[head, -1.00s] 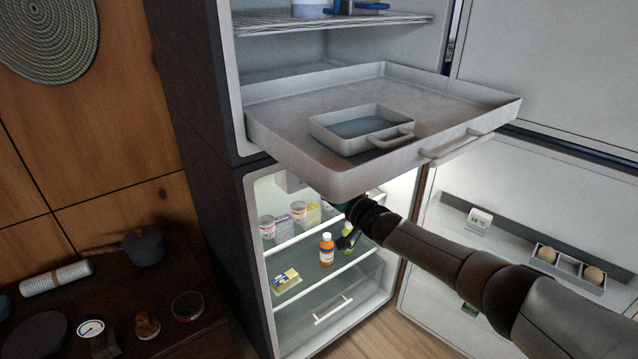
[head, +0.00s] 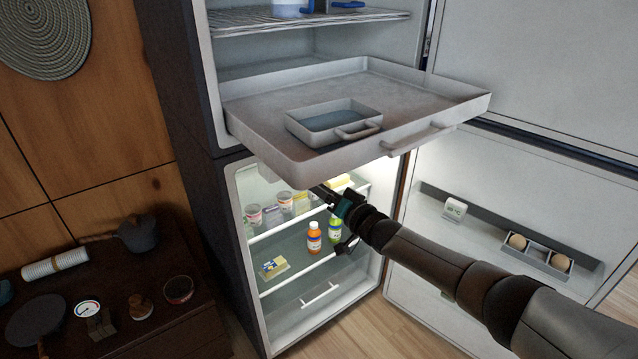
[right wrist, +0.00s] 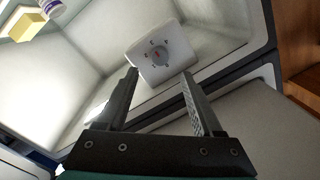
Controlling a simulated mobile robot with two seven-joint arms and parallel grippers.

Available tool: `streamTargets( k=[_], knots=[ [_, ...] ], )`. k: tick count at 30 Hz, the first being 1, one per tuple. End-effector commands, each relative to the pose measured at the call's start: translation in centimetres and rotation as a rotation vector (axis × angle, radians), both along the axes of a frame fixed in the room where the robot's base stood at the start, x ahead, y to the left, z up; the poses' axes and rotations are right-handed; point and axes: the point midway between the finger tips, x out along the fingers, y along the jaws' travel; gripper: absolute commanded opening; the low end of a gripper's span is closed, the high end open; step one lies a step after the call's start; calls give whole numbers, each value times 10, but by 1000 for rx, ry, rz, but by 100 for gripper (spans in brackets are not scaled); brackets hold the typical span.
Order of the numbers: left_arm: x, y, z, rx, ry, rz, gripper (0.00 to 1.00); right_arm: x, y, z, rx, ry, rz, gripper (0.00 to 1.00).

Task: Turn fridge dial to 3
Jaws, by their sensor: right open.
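The marks are too small to read. My right gripper (right wrist: 160,72) is open, its two fingers pointing toward the housing with the dial beyond and between them; it appears apart from the dial. In the head view my right gripper (head: 322,193) reaches into the lower fridge compartment below the pulled-out drawer (head: 420,88). My left gripper is not in view.
The drawer, holding a small tray (head: 375,117), overhangs my right arm. The lower door (head: 415,275) stands open at right with eggs (head: 558,262) and a thermometer (head: 455,208). An orange bottle (head: 314,240), a green bottle (head: 335,228) and jars (head: 285,201) stand near the gripper.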

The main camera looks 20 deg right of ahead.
Motion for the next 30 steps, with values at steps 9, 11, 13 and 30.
streamTargets(
  k=[9,11,13,30],
  knots=[
    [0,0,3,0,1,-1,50,-3,0,-6,-10,12,-6,68],
    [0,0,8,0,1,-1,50,-8,-1,-17,-34,33,-18,68],
    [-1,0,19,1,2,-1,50,-20,-2,-40,-83,80,-41,68],
    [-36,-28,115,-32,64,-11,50,-348,-19,-285,-733,790,23,68]
  ],
)
